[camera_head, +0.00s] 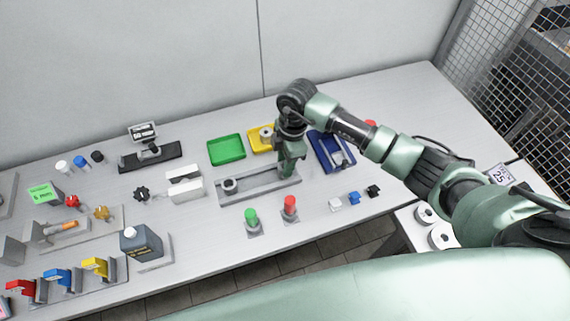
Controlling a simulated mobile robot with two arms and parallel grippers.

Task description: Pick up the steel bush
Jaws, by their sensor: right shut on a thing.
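My right gripper (288,169) points down over the right end of a long grey fixture tray (250,191). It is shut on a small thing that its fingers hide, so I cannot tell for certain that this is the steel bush. A round grey ring-like piece (229,185) sits at the left end of the fixture tray. A pale, short cylindrical part (266,133) shows at the yellow tray (255,145), just behind the gripper. My left gripper is not in view.
A green tray (226,149) and a blue tray (323,153) flank the yellow one. Green (251,218) and red (290,206) upright buttons stand in front of the fixture. Small cubes (354,197) lie to the right.

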